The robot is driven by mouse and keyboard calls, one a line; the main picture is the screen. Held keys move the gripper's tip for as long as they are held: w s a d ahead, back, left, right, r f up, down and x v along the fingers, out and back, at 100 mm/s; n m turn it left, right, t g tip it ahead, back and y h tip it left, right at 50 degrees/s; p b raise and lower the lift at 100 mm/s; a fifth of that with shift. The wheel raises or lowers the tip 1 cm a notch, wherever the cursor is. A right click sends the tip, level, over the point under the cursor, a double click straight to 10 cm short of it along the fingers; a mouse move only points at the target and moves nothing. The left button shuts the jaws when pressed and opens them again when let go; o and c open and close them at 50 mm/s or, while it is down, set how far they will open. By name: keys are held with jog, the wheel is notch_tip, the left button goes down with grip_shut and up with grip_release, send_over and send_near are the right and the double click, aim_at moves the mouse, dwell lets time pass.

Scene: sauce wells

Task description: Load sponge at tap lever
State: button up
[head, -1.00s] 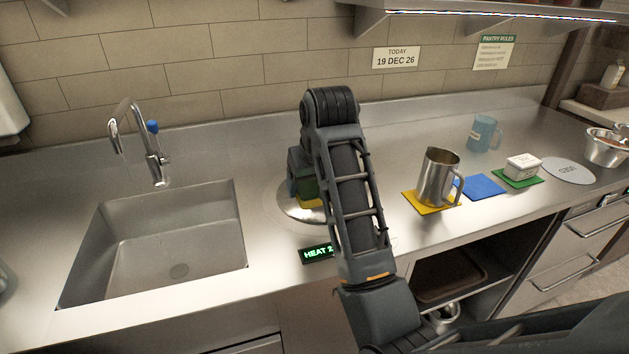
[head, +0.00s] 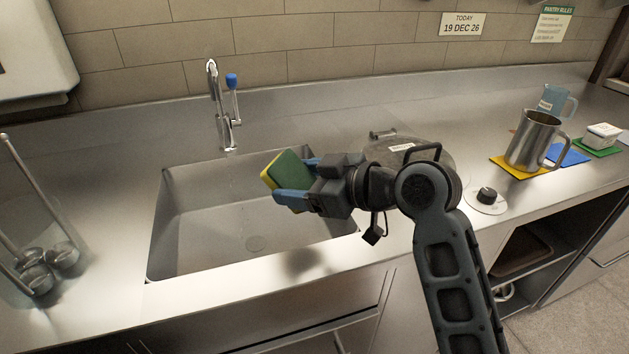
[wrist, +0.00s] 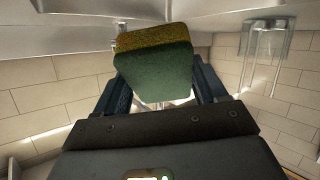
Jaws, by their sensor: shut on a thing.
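My gripper (head: 290,180) is shut on a green and yellow sponge (head: 288,171), held in the air above the sink (head: 190,222). In the wrist view the sponge (wrist: 155,75) sits between the two fingers, its green side facing the camera and its yellow side at the top of the picture. The tap (head: 219,110) stands behind the sink, apart from the sponge. Its lever (head: 233,95) has a blue tip and points upward. The sponge is lower in the head picture than the lever and to its right.
A steel jug (head: 535,140) stands on a yellow mat. Ladles (head: 40,270) are at the left. The sink basin looks empty.

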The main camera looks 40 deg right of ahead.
jog(key=shift+w+a, duration=0.2)
jog(key=shift+w, duration=0.05)
jog(key=w+r+b+x, duration=0.1)
jog(key=b+x, duration=0.3)
jog(key=x, duration=0.9)
jog(key=shift+w+d+r, duration=0.2)
jog(key=shift+d+r, duration=0.1)
jog(key=shift+d, duration=0.05)
dwell(0.5)
jog(key=shift+s+d+p, duration=0.3)
jog(key=shift+s+d, duration=0.05)
jog(key=shift+s, duration=0.95)
jog(key=shift+s+d+p, duration=0.3)
jog(key=shift+s+d, duration=0.05)
jog(key=shift+s, duration=0.9)
jog(key=shift+s+d+p, duration=0.3)
jog(key=shift+s+d, duration=0.05)
jog(key=shift+s, duration=0.95)
jog(key=shift+r, duration=0.1)
